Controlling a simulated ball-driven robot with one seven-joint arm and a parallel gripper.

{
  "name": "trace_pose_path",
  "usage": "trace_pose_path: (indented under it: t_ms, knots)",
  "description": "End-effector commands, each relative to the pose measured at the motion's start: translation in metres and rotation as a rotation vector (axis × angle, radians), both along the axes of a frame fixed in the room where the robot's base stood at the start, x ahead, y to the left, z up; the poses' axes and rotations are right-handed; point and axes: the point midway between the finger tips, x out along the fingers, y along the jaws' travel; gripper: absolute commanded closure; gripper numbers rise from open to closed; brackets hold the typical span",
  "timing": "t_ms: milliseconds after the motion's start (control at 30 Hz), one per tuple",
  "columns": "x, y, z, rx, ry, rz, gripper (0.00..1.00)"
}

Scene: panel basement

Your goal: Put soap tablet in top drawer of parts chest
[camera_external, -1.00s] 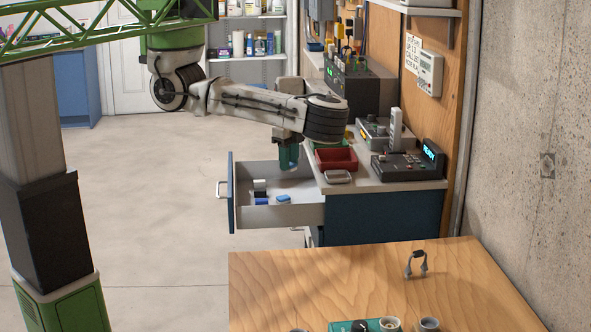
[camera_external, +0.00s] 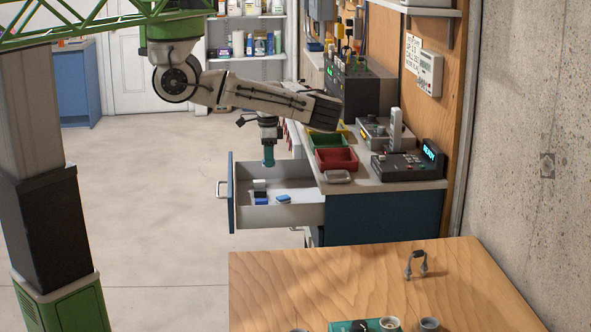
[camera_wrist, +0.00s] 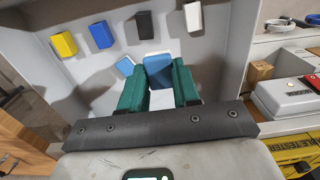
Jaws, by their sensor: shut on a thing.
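My gripper (camera_external: 268,157) hangs over the open top drawer (camera_external: 270,216) of the blue parts chest (camera_external: 380,218). Its green fingers (camera_wrist: 160,88) are shut on a small blue block, which I take for the soap tablet (camera_wrist: 158,66). The block's far end shows beyond the fingertips in the wrist view; the fingers cover its sides. It appears held above the drawer floor, though the exact height is hard to tell.
In the drawer lie a yellow block (camera_wrist: 64,44), a blue block (camera_wrist: 101,35), a black block (camera_wrist: 144,25), a white block (camera_wrist: 193,17) and a light blue piece (camera_wrist: 125,66). Red bin (camera_external: 336,160) and devices crowd the chest top.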

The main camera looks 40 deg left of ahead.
Motion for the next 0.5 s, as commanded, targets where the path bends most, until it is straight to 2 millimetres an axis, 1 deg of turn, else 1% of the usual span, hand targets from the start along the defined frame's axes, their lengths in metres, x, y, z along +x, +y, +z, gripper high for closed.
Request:
trace_pose_path:
  t_ms: [33,67,100,200,300,500]
  knots:
    - [0.010,0.002,-0.002,0.002,0.004,-0.005,0.98]
    - [0.016,0.002,-0.006,0.001,0.004,-0.004,0.98]
    - [0.021,0.003,-0.016,0.002,0.005,-0.004,0.98]
    - [0.036,0.004,-0.034,0.002,0.004,-0.005,0.98]
    - [0.046,0.004,-0.048,0.000,0.004,-0.003,0.98]
    - [0.057,0.005,-0.059,0.001,-0.001,-0.001,0.98]
